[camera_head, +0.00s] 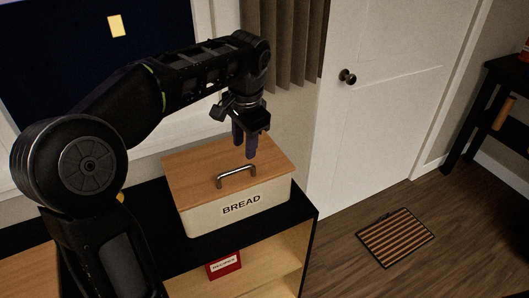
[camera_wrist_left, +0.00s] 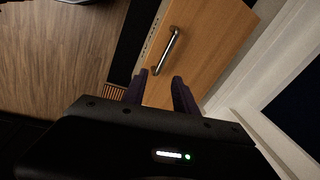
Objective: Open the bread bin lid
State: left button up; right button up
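The bread bin (camera_head: 243,207) is a cream box marked BREAD on a black-topped cabinet. Its wooden lid (camera_head: 198,174) lies flat and closed on top. A silver bar handle (camera_head: 236,176) stands on the lid; the handle (camera_wrist_left: 166,52) also shows in the left wrist view, ahead of the fingers. My left gripper (camera_head: 244,150) points down above the back part of the lid, behind the handle and apart from it. In the left wrist view, its two dark fingers (camera_wrist_left: 159,88) are spread with nothing between them. My right gripper is in neither view.
The black cabinet top (camera_head: 310,212) has little bare room around the bin. A red recipes box (camera_head: 223,264) sits on the shelf below. A curtain (camera_head: 287,40) and a white door (camera_head: 385,95) stand behind. A striped mat (camera_head: 395,238) lies on the floor at right.

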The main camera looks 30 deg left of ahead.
aim_at(242, 167)
pick_arm(q)
jog(key=m, duration=0.2)
jog(key=shift+a+m, duration=0.1)
jog(key=shift+m, duration=0.2)
jog(key=shift+w+a+f+p, duration=0.1)
jog(key=shift+w+a+f, duration=0.1)
jog(key=shift+f, duration=1.1)
jog(key=shift+w+a+f+p, duration=0.15)
jog(key=shift+a+f, duration=0.1)
jog(key=shift+f, duration=1)
jog(key=shift+w+a+f+p, duration=0.1)
jog(key=shift+a+f, duration=0.1)
jog(key=shift+f, duration=1.1)
jog(key=shift+c, duration=0.2)
grip_shut()
